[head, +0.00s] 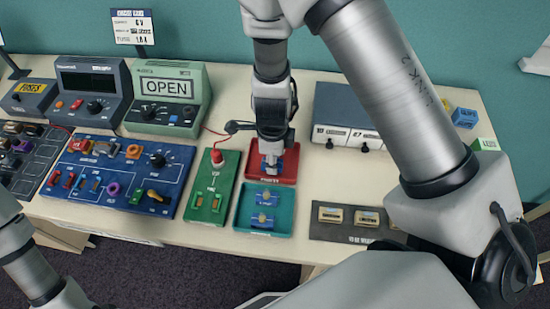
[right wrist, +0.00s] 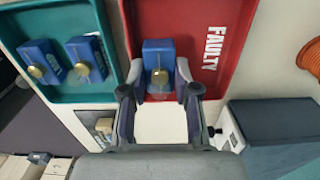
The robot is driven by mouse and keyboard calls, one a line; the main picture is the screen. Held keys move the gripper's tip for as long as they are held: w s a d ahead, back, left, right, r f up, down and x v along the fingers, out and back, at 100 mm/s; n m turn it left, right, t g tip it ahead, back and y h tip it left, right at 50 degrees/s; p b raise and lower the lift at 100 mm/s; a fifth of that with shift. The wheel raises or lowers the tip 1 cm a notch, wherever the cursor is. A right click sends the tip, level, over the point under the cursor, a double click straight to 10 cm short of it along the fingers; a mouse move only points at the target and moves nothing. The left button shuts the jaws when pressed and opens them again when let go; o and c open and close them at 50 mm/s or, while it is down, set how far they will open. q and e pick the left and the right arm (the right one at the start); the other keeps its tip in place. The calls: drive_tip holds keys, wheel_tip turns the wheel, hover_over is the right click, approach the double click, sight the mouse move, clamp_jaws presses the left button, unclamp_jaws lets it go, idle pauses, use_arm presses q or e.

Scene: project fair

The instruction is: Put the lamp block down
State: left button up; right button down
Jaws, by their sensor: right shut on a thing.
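My right gripper (head: 270,166) points down over the red tray (head: 290,165) marked FAULTY. In the right wrist view the gripper (right wrist: 157,80) is shut on a blue lamp block (right wrist: 158,50) with a round brass-coloured lamp on it. The block is within the outline of the red tray (right wrist: 195,15); whether it touches the tray floor I cannot tell. In the head view the gripper mostly hides it. Two similar blue lamp blocks (head: 264,198) (head: 262,220) lie in the teal tray (head: 244,212). My left arm shows at lower left, its gripper out of view.
A green board (head: 208,211) with a red lamp stands left of the trays. A grey-blue box (head: 345,100) stands behind right, and a dark holder (head: 330,232) at front right.

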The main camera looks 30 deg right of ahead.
drive_tip(key=shift+f, duration=0.15)
drive_tip(key=shift+s+a+f+b, duration=0.1)
drive_tip(key=shift+a+f+b, duration=0.1)
drive_tip(key=shift+b, duration=0.15)
drive_tip(key=shift+f, duration=0.2)
drive_tip(key=shift+d, duration=0.1)
drive_tip(key=c, duration=0.9)
unclamp_jaws()
drive_tip(key=shift+o, duration=0.2)
drive_tip(key=shift+r, duration=0.15)
